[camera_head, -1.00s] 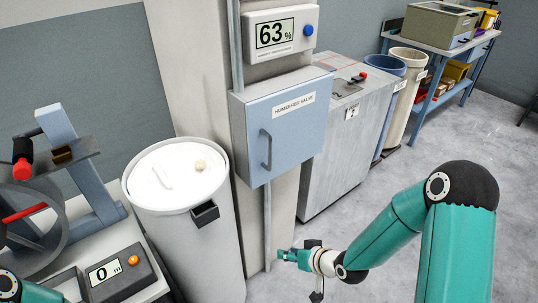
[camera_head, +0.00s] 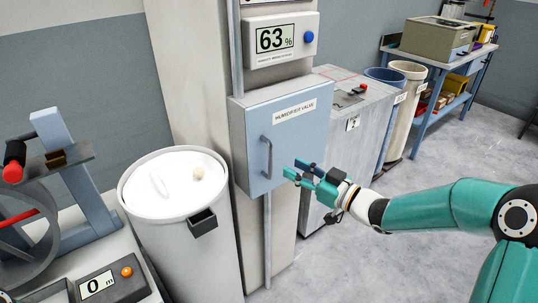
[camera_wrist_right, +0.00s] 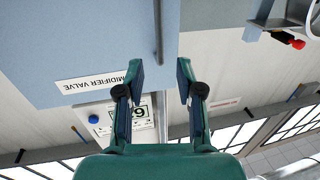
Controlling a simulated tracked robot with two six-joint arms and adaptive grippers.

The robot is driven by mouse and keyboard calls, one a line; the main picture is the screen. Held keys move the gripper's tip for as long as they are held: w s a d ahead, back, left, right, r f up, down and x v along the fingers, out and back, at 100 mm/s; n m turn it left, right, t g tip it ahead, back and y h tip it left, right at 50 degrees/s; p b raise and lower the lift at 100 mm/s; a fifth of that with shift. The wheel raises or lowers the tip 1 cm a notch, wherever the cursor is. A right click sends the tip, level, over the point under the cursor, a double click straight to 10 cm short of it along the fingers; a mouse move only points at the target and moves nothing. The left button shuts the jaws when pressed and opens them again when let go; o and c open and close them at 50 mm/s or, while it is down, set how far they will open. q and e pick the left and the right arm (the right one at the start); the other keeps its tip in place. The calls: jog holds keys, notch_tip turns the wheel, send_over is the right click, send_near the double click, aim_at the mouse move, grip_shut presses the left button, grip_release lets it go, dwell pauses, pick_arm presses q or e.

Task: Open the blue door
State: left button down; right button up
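The blue door (camera_head: 288,135), labelled "HUMIDIFIER VALVE", is shut on a box on the pale column. Its dark upright bar handle (camera_head: 267,157) is on the left part of the door. My right gripper (camera_head: 296,172) is in front of the door's lower right part, to the right of the handle and apart from it. In the right wrist view my right gripper (camera_wrist_right: 160,75) is open with nothing between its fingers. The handle (camera_wrist_right: 158,30) shows there beyond the fingertips, roughly in line with the gap, against the blue door (camera_wrist_right: 90,45). My left gripper is out of view.
A humidity display (camera_head: 281,39) reading 63% hangs just above the box. A white drum (camera_head: 185,235) stands to the left below it. A grey cabinet (camera_head: 350,135) stands close behind on the right. A pipe (camera_head: 267,240) runs down below the box. Open floor lies at lower right.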

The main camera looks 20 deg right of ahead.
aim_at(270, 156)
jog(key=p+x, duration=0.1)
jog(key=x, duration=0.8)
grip_shut()
